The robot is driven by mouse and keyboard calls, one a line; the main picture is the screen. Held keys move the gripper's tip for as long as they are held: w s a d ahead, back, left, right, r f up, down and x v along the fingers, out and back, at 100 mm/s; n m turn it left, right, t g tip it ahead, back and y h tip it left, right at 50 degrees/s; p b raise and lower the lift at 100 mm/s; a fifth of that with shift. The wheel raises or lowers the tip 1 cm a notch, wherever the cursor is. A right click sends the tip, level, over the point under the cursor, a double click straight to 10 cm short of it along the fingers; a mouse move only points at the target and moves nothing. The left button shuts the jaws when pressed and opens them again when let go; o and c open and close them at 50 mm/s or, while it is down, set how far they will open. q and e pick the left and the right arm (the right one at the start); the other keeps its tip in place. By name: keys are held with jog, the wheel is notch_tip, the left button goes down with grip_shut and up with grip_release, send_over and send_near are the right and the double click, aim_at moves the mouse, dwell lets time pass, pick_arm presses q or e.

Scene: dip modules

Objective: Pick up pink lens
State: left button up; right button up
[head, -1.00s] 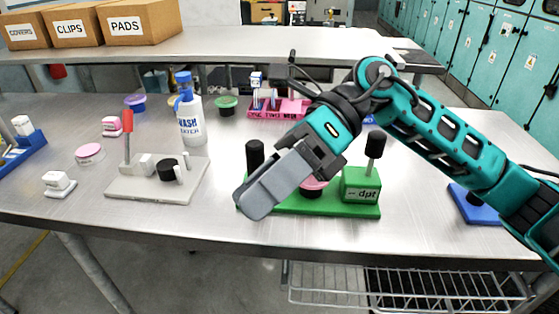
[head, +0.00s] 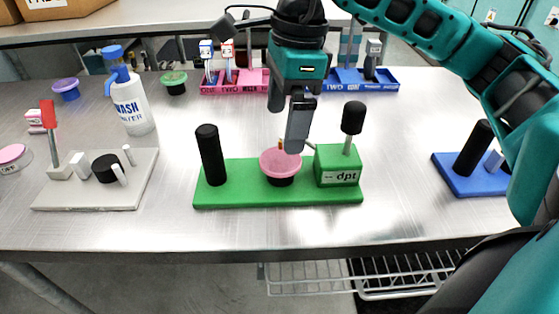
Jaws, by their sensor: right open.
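A pink-rimmed, cup-shaped lens (head: 280,163) with a dark lower part sits on the green base (head: 235,199), between a black post and the green block marked "dpt". My right gripper (head: 297,148) is open and points down, just above and behind the pink lens's right side; one finger hides most of the other. I cannot tell whether it touches the lens. Another pink-topped round piece (head: 12,155) lies on the table at the far left. My left gripper is not in view.
A black post (head: 210,154) and a black-knobbed lever (head: 352,118) rise on either side of the lens. A grey module (head: 130,185) with a red lever stands left, a blue module (head: 470,184) right. A wash bottle (head: 130,101) and pink and blue racks stand behind.

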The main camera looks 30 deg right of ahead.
aim_at(281, 159)
jog(key=shift+s+a+f, duration=0.1)
jog(key=shift+a+f, duration=0.05)
jog(key=shift+f, duration=1.4)
jog(key=shift+a+f, duration=0.1)
jog(key=shift+f, duration=1.45)
jog(key=shift+c, duration=0.3)
jog(key=c, duration=1)
jog(key=shift+r, duration=0.1)
